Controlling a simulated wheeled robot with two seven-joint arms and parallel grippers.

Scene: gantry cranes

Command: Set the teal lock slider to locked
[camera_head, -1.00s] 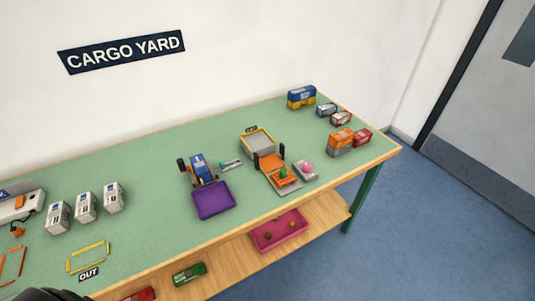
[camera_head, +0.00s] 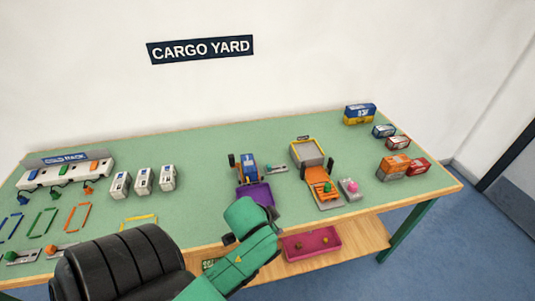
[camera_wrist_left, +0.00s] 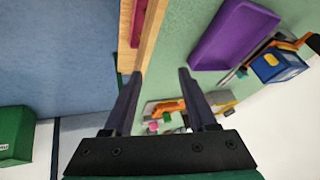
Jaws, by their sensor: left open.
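The teal lock slider (camera_head: 268,168) is a small teal knob on a narrow grey plate, just right of the blue crane cab (camera_head: 247,174). Its exact position along the plate is too small to tell. My left arm reaches in from the bottom of the head view, its hand end beside the purple tray (camera_head: 254,193); the fingertips are not clear there. In the left wrist view my left gripper (camera_wrist_left: 160,74) is open and empty, with the purple tray (camera_wrist_left: 232,32) to the right of its fingers. My right gripper is not in view.
An orange ramp platform (camera_head: 324,190) and a pink button (camera_head: 349,186) stand right of the crane. White containers (camera_head: 143,180) stand left. Other slider plates lie at the far left. A pink bin (camera_head: 307,246) sits on the lower shelf. Green tabletop is bare behind the crane.

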